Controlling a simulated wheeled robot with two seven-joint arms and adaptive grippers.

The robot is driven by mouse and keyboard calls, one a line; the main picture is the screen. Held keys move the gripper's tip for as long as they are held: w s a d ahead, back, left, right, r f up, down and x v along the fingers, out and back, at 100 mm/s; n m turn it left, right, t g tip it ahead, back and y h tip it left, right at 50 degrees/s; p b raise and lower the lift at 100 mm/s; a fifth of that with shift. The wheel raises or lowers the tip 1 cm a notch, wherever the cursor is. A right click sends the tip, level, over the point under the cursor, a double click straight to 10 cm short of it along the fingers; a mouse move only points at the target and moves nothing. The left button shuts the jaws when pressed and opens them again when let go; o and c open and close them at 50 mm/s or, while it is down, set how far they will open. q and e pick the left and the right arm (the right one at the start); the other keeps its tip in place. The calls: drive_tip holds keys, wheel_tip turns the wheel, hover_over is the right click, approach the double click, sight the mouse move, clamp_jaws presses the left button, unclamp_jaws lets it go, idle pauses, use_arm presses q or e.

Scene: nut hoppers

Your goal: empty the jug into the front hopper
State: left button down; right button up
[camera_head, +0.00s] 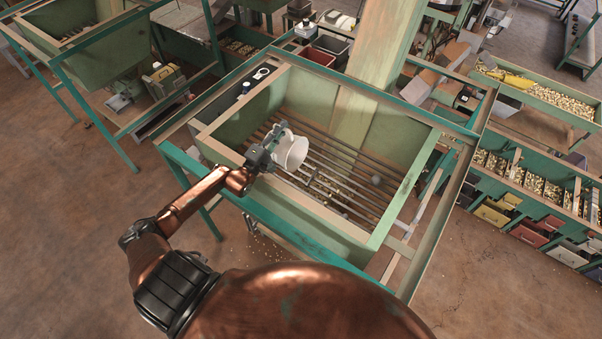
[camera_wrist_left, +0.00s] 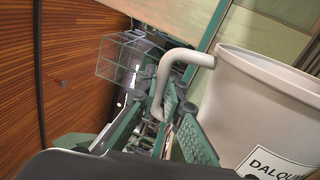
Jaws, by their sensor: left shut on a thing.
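The white jug (camera_head: 290,152) is over the front hopper (camera_head: 225,150), above the dark bars of its grate. It appears tilted, with its opening facing right in the head view. My left gripper (camera_head: 274,143) is shut on the jug's handle. In the left wrist view the jug (camera_wrist_left: 255,100) fills the right side, with a printed label, and its curved handle (camera_wrist_left: 178,58) runs down between the fingers of my left gripper (camera_wrist_left: 165,125). The jug's inside is not clear to see. My right gripper is not in view.
A green frame surrounds the front hopper, and a green post (camera_head: 383,45) rises behind it. Another green hopper (camera_head: 80,45) stands at the back left. Bins of nuts (camera_head: 540,97) line the right. Small items lie on the hopper's left ledge. Brown floor is open at lower left.

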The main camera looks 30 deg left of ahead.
use_arm(q)
drive_tip(key=shift+a+r+n, duration=0.15)
drive_tip(key=shift+a+n, duration=0.15)
drive_tip(key=w+a+f+n+g+y+b, duration=0.1)
drive_tip(key=a+f+n+b, duration=0.1)
drive_tip(key=a+n+b, duration=0.7)
drive_tip(key=a+f+n+g+y+b, duration=0.1)
drive_tip(key=a+n+b, duration=0.8)
drive_tip(key=b, duration=1.1)
drive_tip(key=shift+w+a+f+y, duration=0.4)
drive_tip(key=shift+f+y, duration=0.2)
drive_tip(key=shift+f, duration=0.05)
